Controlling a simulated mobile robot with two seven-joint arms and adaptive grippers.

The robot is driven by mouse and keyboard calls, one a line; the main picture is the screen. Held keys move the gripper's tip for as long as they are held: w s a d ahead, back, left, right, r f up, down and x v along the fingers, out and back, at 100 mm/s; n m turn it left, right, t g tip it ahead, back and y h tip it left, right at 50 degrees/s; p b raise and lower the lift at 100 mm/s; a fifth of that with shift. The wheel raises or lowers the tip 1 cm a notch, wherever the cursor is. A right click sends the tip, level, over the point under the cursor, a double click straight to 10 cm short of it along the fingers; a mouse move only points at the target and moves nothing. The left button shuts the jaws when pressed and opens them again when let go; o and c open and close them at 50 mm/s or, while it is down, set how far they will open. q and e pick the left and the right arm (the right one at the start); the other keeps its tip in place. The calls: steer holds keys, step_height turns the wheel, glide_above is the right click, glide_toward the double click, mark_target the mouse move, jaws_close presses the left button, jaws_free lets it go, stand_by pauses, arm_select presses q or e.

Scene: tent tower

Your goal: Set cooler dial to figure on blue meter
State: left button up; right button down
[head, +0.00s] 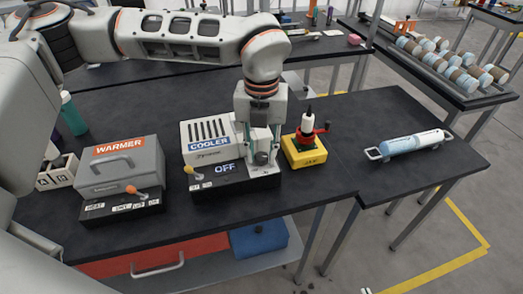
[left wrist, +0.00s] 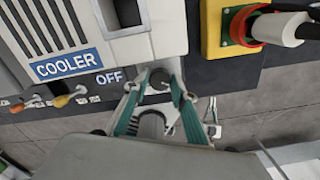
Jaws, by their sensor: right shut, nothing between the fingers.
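The white and black cooler (head: 208,132) stands mid-table; its display (head: 225,167) reads OFF, also in the left wrist view (left wrist: 110,77). An orange-yellow lever (head: 188,169) is at its front left. My left gripper (head: 260,157) is over the cooler's right part, fingers apart. In the left wrist view its green-padded fingers (left wrist: 160,77) straddle a dark round part, perhaps the dial; I cannot tell if they touch it. My right gripper (head: 366,291) barely shows at the bottom edge, low and away from the table, shut and empty. A blue and white cylinder (head: 410,143) lies at right; no figure is legible.
A grey warmer (head: 120,165) with an orange lever stands left of the cooler. A yellow box with a red-handled switch (head: 305,150) stands close on the right. Bare black tabletop (head: 350,165) lies between that box and the cylinder. A rack of rollers (head: 450,67) is behind.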

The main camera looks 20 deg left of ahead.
arm_select(q)
steer(key=c, duration=0.5)
steer(key=shift+o, duration=0.2)
